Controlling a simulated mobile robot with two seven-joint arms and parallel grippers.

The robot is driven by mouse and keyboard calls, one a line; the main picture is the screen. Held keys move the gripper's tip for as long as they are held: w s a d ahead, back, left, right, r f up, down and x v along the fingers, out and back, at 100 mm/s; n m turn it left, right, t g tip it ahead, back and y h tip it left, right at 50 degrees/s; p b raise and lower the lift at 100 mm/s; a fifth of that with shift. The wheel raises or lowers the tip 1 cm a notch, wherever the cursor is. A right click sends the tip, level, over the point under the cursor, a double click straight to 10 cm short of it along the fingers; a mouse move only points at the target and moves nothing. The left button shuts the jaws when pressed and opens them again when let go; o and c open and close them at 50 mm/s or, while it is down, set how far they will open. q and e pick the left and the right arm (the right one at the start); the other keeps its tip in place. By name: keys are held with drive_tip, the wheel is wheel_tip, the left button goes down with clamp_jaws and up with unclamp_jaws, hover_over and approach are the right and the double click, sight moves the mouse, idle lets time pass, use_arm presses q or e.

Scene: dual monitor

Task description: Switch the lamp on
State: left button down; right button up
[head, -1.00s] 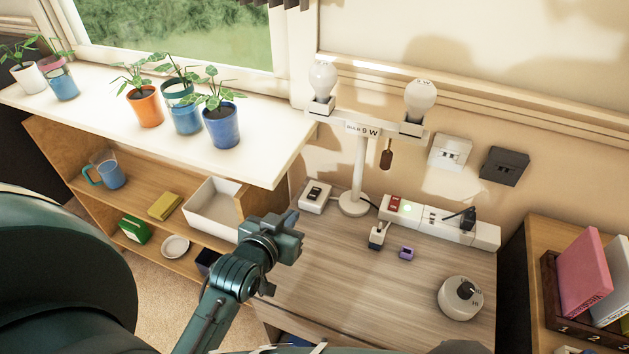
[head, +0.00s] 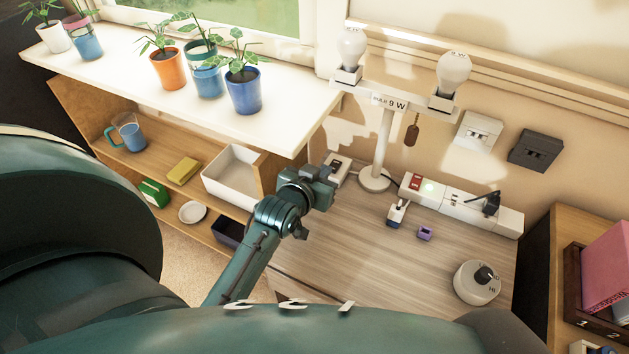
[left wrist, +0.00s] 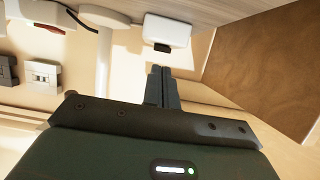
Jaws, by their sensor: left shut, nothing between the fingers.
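The lamp (head: 383,140) is a white stand with two bulbs, a "9 W" label and a brown pull piece (head: 411,136) hanging from its crossbar. I cannot tell clearly whether the bulbs glow. A small white switch box (head: 338,163) with a dark rocker sits on the desk left of the lamp base; my gripper partly covers it in the head view. My left gripper (head: 326,186) is shut and empty, just in front of the box. In the left wrist view its fingertips (left wrist: 161,71) point at the white box (left wrist: 168,28), seemingly a little apart. My right gripper is not in view.
A white power strip (head: 457,204) with a red switch, green light and black plug lies right of the lamp. A loose plug (head: 397,213), purple block (head: 425,233) and round dial (head: 477,282) are on the desk. A shelf with potted plants (head: 245,90) stands left.

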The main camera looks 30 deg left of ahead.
sight(335, 163)
use_arm(q)
drive_tip(key=shift+x, duration=1.1)
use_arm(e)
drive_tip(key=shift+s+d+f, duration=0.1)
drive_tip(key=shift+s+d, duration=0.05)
use_arm(q)
drive_tip(key=shift+w, duration=0.3)
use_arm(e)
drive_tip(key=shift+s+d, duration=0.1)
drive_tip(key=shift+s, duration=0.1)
use_arm(q)
drive_tip(key=shift+f, duration=0.1)
